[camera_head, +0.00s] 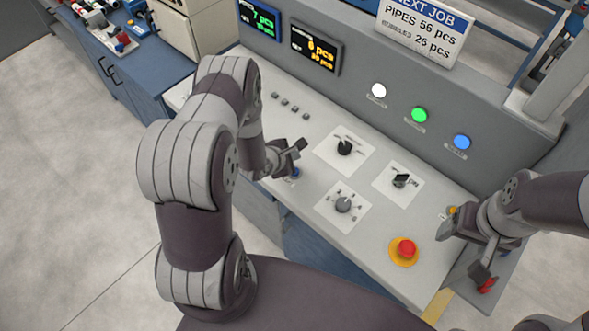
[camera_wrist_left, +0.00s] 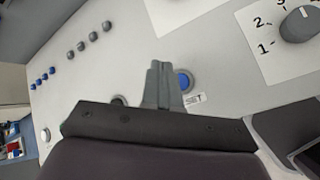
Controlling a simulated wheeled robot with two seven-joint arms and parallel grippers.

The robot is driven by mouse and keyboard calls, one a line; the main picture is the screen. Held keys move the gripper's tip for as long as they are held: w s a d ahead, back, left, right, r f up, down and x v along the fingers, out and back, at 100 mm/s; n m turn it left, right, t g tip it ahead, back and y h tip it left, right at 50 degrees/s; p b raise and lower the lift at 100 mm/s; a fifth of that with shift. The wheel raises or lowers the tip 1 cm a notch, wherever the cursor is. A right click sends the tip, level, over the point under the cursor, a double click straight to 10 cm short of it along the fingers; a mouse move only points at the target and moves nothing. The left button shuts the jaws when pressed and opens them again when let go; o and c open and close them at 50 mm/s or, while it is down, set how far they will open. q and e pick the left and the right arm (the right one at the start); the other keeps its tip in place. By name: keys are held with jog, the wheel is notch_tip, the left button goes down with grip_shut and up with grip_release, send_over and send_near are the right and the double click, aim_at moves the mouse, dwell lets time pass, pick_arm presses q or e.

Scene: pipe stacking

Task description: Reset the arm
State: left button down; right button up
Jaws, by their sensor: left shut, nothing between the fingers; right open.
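My left gripper (camera_head: 297,152) is over the left front part of the control panel (camera_head: 312,212). Its fingers are shut and empty, and they also show in the left wrist view (camera_wrist_left: 161,84). A round blue button (camera_wrist_left: 183,80) with a small, partly readable label sits just right of the fingertips in that view. It also shows in the head view (camera_head: 295,173), close by the fingers. I cannot tell whether they touch it. My right gripper (camera_head: 466,251) is open and empty at the panel's right end.
White, green (camera_head: 419,114) and blue (camera_head: 462,142) lights stand on the back wall. Two displays (camera_head: 315,48) are above. A blue bench (camera_head: 140,75) stands at the far left.

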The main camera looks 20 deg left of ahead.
dwell(0.3)
pick_arm(q)
jog(key=s+f+m+g, duration=0.1)
jog(key=m, duration=0.1)
jog(key=s+f+m+g, duration=0.1)
jog(key=s+m, duration=0.1)
jog(key=s+a+m+y, duration=0.1)
jog(key=shift+s+f+m+g, duration=0.3)
jog(key=shift+f+m+g, duration=0.1)
jog(key=s+a+r+m+g+y+b, duration=0.1)
jog(key=s+r+m+g+b, duration=0.2)
jog(key=s+m, duration=0.45)
jog(key=s+d+r+m+g+b, duration=0.1)
jog(key=s+d+r+m+b, duration=0.4)
jog(key=r+m, duration=0.5)
jog(key=d+m+b, duration=0.1)
jog(key=b, duration=0.1)
jog(key=shift+d+g+b, duration=0.4)
